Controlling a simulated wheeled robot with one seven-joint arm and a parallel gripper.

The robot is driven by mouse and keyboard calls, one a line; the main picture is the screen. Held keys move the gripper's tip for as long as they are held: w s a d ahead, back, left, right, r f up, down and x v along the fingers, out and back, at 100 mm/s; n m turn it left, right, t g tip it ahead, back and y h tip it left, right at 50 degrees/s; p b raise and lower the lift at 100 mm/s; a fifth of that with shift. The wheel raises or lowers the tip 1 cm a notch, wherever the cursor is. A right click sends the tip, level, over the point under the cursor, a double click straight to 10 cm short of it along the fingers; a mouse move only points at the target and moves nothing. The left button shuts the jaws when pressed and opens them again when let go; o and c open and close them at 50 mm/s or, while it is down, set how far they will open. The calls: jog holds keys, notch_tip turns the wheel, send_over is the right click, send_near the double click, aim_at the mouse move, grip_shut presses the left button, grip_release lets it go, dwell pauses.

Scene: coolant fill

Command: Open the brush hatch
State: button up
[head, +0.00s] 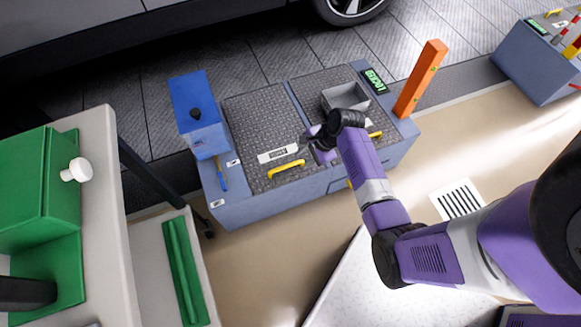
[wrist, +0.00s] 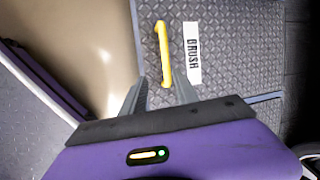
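The brush hatch (head: 252,115) is a dark tread-plate lid on the left part of the blue-grey unit, lying flat and shut. It carries a white label (head: 278,154) that reads BRUSH in the wrist view (wrist: 192,53). A yellow bar handle (head: 286,169) sits near its front edge; it also shows in the wrist view (wrist: 162,45). My gripper (head: 322,150) is above the unit, right of this handle in the head view. In the wrist view my gripper (wrist: 160,82) is open and empty, with the handle's near end appearing between the fingertips. I see no clear contact.
A second tread-plate lid with a yellow handle (head: 375,134) and a grey tray (head: 345,98) is at right. A blue box (head: 197,112) stands at the unit's left, an orange post (head: 420,78) at its right. A green machine (head: 42,195) is at far left.

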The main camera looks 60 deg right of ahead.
aim_at(288, 166)
jog(key=shift+m+y, duration=0.5)
jog(key=shift+m, duration=0.1)
jog(key=shift+w+d+r+b+x, duration=0.1)
jog(key=shift+w+b+x, duration=0.15)
jog(key=shift+b+x, duration=0.75)
jog(key=shift+w+d+r+b+x, duration=0.1)
jog(key=shift+w+b+x, duration=0.15)
jog(key=shift+x, duration=1.55)
jog(key=shift+w+d+r+b+x, duration=0.1)
jog(key=shift+w+b+x, duration=0.35)
jog(key=shift+x, duration=0.95)
jog(key=shift+s, duration=0.15)
jog(key=shift+c, duration=0.3)
grip_shut()
